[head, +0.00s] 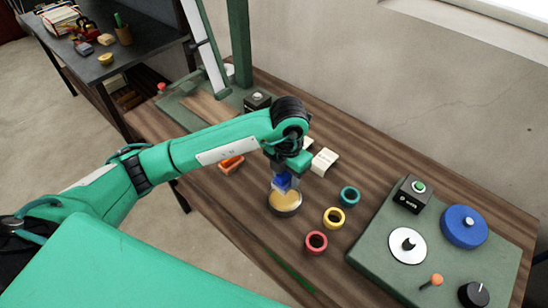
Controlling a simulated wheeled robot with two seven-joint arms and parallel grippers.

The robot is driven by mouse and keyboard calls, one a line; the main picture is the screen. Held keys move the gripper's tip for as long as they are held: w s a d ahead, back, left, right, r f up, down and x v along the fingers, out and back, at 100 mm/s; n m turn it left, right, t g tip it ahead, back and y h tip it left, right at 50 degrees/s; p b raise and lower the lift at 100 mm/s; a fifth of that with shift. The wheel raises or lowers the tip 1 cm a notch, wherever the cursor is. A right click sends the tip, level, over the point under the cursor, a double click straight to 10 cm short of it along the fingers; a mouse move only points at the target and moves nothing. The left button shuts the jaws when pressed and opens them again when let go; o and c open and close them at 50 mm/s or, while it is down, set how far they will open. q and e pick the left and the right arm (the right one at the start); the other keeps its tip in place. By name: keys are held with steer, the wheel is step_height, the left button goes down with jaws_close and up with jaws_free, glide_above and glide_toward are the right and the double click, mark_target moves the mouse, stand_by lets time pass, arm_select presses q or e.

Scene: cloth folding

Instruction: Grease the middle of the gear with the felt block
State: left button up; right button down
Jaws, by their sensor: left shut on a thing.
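My left gripper (284,173) points down and is shut on a small blue block (283,183), which looks like the felt block. The block is right over a round, shallow tin with a tan, golden top (286,203) on the wooden table. I cannot tell whether the block touches that top. A blue disc (464,224) with a light hub lies on the green board at the right; it may be the gear, but teeth are too small to make out. My right gripper is not in view.
Teal (349,196), yellow (334,218) and red (316,242) rings lie on the wooden table (340,273) right of the tin. The green board (372,258) also bears a white disc (407,246), a button box (412,195) and knobs. An orange piece (231,164) lies left.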

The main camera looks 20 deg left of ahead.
mark_target(285, 198)
arm_select(q)
steer(key=shift+f, duration=0.55)
steer(key=shift+f+b, duration=0.35)
steer(key=shift+b, duration=0.1)
step_height(285, 198, down, 3)
steer(key=shift+r+b, duration=0.15)
steer(key=shift+b, duration=0.6)
steer(key=shift+f, duration=0.35)
steer(key=shift+f+b, duration=0.45)
steer(key=shift+f, duration=0.15)
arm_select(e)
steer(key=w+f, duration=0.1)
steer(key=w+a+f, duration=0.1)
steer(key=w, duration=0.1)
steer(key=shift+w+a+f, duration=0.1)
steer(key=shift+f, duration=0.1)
arm_select(q)
steer(key=shift+f+b, duration=0.5)
steer(key=shift+b, duration=0.05)
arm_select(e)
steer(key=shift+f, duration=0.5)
